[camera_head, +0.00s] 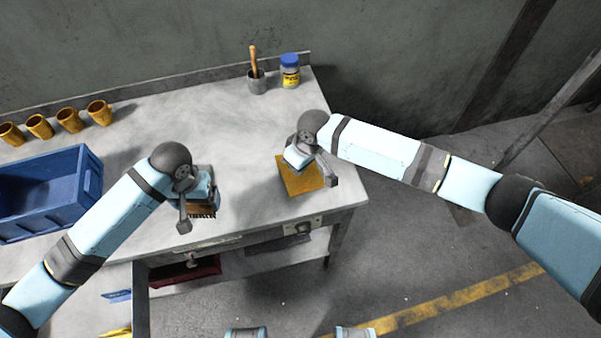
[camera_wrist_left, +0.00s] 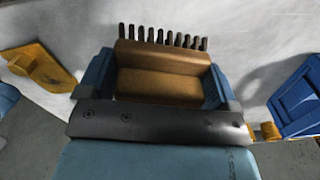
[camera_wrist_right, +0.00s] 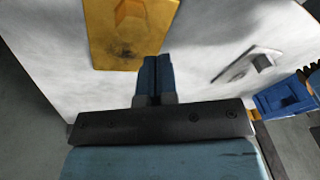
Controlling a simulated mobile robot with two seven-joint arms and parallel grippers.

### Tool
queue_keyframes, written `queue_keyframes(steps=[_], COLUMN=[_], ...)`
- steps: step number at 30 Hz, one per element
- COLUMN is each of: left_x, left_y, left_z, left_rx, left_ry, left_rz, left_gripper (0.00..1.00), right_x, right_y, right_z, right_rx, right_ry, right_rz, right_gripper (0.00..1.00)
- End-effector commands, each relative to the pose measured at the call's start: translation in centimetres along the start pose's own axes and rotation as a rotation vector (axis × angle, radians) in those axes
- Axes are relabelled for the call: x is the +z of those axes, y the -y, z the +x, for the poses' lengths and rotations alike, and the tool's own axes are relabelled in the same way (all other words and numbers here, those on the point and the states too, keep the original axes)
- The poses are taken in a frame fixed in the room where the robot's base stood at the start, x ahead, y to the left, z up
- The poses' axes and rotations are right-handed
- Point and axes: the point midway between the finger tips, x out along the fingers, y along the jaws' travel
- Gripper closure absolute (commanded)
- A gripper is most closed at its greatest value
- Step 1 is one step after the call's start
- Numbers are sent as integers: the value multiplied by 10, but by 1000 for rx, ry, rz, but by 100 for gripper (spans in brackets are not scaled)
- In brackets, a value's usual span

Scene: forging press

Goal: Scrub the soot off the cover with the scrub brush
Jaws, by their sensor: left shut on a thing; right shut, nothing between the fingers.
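The cover (camera_head: 305,183) is a flat yellow plate lying on the table near its right front corner. In the right wrist view the cover (camera_wrist_right: 100,35) has a raised block and a dark soot patch (camera_wrist_right: 125,53) near its lower edge. My left gripper (camera_head: 203,203) is shut on the scrub brush (camera_wrist_left: 165,75), a brown block with dark bristles, left of the cover and apart from it. In the head view the brush is mostly hidden, with bristles (camera_head: 205,213) showing. My right gripper (camera_wrist_right: 155,75) is shut and empty, above or beside the cover; contact cannot be told.
A blue bin (camera_head: 45,195) stands at the left of the grey table (camera_head: 185,105). Several orange-brown cups (camera_head: 69,120) line the back left. A grey pot (camera_head: 257,85) with a wooden-handled tool and a blue-lidded jar (camera_head: 290,72) stand at the back. The table's middle is clear.

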Motion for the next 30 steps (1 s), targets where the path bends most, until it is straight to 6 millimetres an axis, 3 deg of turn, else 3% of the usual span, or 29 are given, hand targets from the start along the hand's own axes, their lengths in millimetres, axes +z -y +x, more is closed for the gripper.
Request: queue_keyframes(steps=[1, 6, 12, 30], left_x=[0, 0, 0, 0], left_y=[0, 0, 0, 0], left_z=[2, 4, 6, 57], left_rx=[0, 0, 0, 0], left_ry=[0, 0, 0, -1], left_rz=[0, 0, 0, 0], left_gripper=[34, 34, 34, 34], right_x=[-3, -4, -3, 6], right_y=[-16, -51, -68, -75], right_z=[-8, -27, -36, 11], right_rx=[34, 102, 136, 136], right_ry=[37, 138, 185, 187], right_rz=[2, 20, 35, 35], right_gripper=[100, 100, 100, 100])
